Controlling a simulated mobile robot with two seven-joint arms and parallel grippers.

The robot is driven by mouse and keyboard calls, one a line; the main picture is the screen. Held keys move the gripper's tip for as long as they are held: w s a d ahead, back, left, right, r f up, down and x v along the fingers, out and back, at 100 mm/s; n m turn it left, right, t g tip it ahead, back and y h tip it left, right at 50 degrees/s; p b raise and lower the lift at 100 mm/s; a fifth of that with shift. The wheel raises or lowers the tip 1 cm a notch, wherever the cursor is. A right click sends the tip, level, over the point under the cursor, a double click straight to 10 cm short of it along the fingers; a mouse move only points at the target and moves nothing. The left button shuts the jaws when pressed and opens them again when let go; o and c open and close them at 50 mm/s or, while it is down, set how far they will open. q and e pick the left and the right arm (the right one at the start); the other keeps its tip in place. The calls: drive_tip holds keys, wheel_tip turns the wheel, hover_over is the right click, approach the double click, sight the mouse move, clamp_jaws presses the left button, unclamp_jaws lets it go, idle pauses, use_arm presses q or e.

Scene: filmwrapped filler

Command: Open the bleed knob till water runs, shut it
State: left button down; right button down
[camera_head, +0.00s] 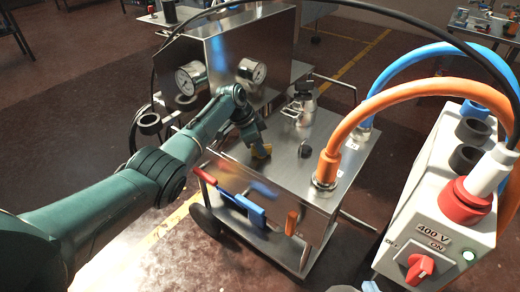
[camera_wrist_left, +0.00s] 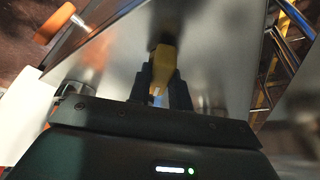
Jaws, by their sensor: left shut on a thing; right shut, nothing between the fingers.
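The yellow bleed knob (camera_head: 262,152) sits on the steel top of the cart, left of its middle. My left gripper (camera_head: 257,147) reaches down to it from the left and is shut on it. In the left wrist view the yellow knob (camera_wrist_left: 163,62) shows between the two dark fingers (camera_wrist_left: 161,84). A small pale bluish streak (camera_wrist_left: 157,96) shows just below the yellow part; I cannot tell whether it is water or a reflection. The knob's base is partly hidden by the fingers. My right gripper cannot be made out in either view.
Two pressure gauges (camera_head: 190,78) (camera_head: 251,72) face forward behind my left arm. An orange hose (camera_head: 328,165) and a blue hose (camera_head: 366,126) rise at the right. A grey 400 V box (camera_head: 432,215) stands right front. Red and blue lever handles (camera_head: 204,174) (camera_head: 250,210) line the cart's front.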

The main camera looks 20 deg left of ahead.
idle(0.3)
use_arm(q)
drive_tip(key=c, duration=1.3)
unclamp_jaws()
